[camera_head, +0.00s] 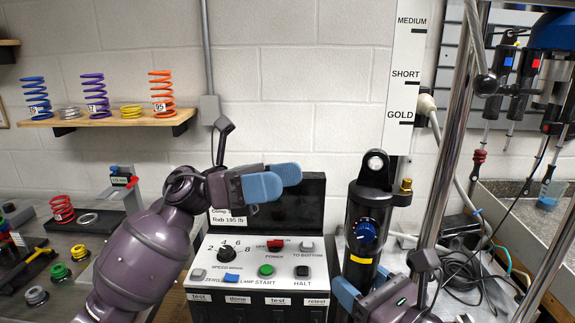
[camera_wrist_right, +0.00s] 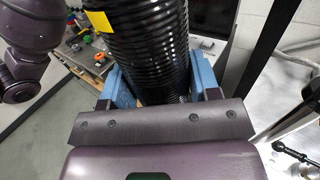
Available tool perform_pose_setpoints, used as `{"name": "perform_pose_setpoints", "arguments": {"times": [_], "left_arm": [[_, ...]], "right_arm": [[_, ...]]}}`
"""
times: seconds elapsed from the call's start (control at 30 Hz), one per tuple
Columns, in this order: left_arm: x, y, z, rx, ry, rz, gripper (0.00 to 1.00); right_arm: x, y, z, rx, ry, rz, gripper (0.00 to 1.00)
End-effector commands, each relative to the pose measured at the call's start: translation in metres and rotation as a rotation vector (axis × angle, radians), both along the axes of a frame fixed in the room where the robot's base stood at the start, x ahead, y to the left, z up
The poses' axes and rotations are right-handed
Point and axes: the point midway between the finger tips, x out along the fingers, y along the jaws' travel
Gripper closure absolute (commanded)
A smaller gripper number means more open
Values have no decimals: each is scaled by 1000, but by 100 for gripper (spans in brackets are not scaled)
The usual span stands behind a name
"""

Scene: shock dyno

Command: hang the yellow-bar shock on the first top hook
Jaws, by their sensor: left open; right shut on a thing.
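The yellow-bar shock (camera_head: 367,220) stands upright in the head view, black with a top eye, a blue knob and a yellow band. Its black coil and yellow patch fill the top middle of the right wrist view (camera_wrist_right: 140,45). My right gripper (camera_head: 362,288) is shut around the shock's lower body, blue fingers on both sides in the right wrist view (camera_wrist_right: 155,88). My left gripper (camera_head: 276,181) is open and empty, left of the shock above the control box. Two shocks, one blue-marked (camera_head: 502,75) and one red-marked (camera_head: 527,75), hang at upper right; I cannot make out a free top hook.
A control box (camera_head: 262,262) with knobs and buttons stands front middle. A shiny metal post (camera_head: 450,130) and a slanted bar stand between the held shock and the hanging shocks. A wall shelf (camera_head: 110,120) carries springs. Loose cables lie right of the shock.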

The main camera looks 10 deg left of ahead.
Motion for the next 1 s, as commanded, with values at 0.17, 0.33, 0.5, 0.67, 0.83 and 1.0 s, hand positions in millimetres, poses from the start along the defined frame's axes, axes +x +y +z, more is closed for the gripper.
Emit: {"name": "perform_pose_setpoints", "arguments": {"times": [0.17, 0.33, 0.5, 0.67, 0.83, 1.0], "left_arm": [[-4, -11, 19, 132, -202, -33, 5], [-6, -15, 25, 192, -290, -48, 5], [-8, -23, 26, 204, -307, -51, 5], [-13, -44, 26, 201, -306, -52, 5], [-20, -71, 26, 200, -306, -52, 5], [-25, -96, 26, 199, -303, -51, 5]], "right_arm": [[0, 0, 3, 4, -7, 2, 91], [0, 0, 3, 4, -7, 2, 91], [0, 0, 3, 4, -7, 2, 91], [0, 0, 3, 4, -7, 2, 91], [0, 0, 3, 4, -7, 2, 91], [0, 0, 4, 4, -7, 2, 91]]}}
